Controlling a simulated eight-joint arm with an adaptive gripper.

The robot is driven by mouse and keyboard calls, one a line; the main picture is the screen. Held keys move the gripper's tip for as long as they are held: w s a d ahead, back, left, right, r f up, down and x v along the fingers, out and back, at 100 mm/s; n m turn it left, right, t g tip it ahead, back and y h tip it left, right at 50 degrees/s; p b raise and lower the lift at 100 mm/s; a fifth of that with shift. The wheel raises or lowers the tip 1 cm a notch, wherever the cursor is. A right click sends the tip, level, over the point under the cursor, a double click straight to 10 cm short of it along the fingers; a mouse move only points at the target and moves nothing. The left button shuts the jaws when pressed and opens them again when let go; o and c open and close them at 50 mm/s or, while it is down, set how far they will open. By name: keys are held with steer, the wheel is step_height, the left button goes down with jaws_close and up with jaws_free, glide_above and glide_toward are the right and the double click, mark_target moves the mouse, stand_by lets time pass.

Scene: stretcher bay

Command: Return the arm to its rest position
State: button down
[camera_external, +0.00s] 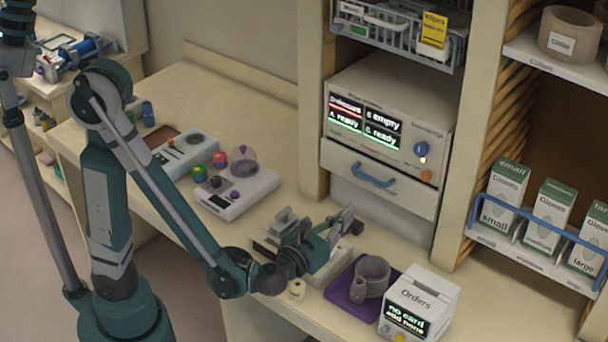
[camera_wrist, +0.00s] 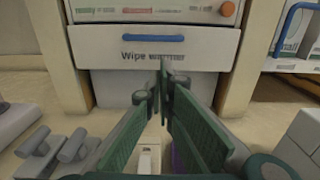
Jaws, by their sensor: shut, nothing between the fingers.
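My arm reaches from the left over the counter in the external view. My gripper (camera_external: 336,226) is over the counter, in front of the drawer unit, between a grey-and-white device and a purple mat. In the wrist view the green fingers of my gripper (camera_wrist: 164,75) converge at their tips and hold nothing. Beyond them is a white drawer (camera_wrist: 200,48) with a blue handle and the word "Wipe" partly readable. The drawer front (camera_external: 378,182) also shows in the external view.
A grey ring-shaped holder (camera_external: 371,277) stands on a purple mat (camera_external: 341,291). Beside it is a white "Orders" box (camera_external: 425,291). Glove boxes (camera_external: 550,215) stand on a shelf at right. Devices with coloured knobs (camera_external: 236,187) sit left. Bare counter (camera_external: 265,120) lies behind them.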

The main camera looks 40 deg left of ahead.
steer(key=w+a+f+n+g+y, duration=0.2)
steer(key=a+n+g, duration=0.2)
steer(key=a+n, duration=0.65)
steer(key=w+a+f+n+g+y, duration=0.1)
steer(key=a+f+n+g, duration=0.3)
steer(key=a, duration=1.1)
steer(key=s+a+r+n+g+h, duration=0.1)
steer(key=s+a+n+g+h, duration=0.1)
steer(key=s+a+n, duration=1.1)
steer(key=s+n+h, duration=0.1)
steer(key=n, duration=0.7)
steer(key=shift+a+r+g, duration=0.25)
steer(key=shift+g, duration=0.15)
